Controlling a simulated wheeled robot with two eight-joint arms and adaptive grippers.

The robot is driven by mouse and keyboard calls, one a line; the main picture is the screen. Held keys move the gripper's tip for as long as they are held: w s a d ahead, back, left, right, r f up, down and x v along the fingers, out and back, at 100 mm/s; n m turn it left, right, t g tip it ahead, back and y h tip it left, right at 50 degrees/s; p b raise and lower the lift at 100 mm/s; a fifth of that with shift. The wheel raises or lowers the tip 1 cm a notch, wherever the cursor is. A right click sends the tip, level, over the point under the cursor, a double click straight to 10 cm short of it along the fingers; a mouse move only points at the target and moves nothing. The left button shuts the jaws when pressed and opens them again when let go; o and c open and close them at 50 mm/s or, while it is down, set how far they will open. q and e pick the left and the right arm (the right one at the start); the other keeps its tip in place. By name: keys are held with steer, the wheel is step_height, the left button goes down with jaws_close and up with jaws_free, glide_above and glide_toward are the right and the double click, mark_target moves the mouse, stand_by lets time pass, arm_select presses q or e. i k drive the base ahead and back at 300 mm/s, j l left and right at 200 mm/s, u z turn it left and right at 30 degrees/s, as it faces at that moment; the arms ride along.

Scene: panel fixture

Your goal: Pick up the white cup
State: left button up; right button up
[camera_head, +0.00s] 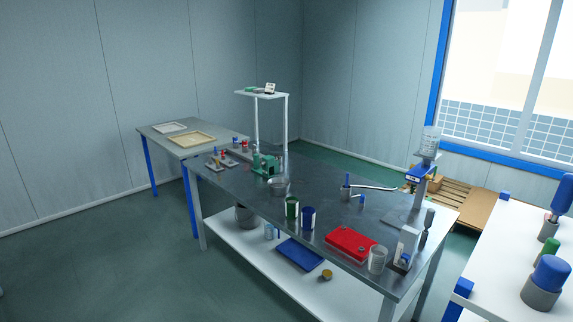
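A pale grey-white cup (377,260) stands upright near the front right of the metal workbench (335,205). It is just right of a red case and left of a white box-shaped device. It is small in the picture, and I cannot tell what is inside. Neither of my grippers shows in the head view.
Close around the cup are the red case (350,244) and the white device (405,246). A green can (292,208) and a blue-and-white can (308,217) stand further left. A white table (505,262) with blue-topped items stands at right. Floor (130,270) at left is clear.

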mark_target(377, 258)
steer(key=i+j, duration=0.1)
steer(key=i, duration=0.55)
steer(key=i+j, duration=0.1)
steer(key=i, duration=0.6)
steer(key=i+z, duration=0.15)
steer(key=z, duration=0.3)
steer(key=i+j+z, duration=0.1)
steer(key=z, duration=0.3)
steer(key=i+j+z, duration=0.15)
steer(key=z, duration=0.3)
steer(key=i+j+z, duration=0.15)
steer(key=z, duration=0.25)
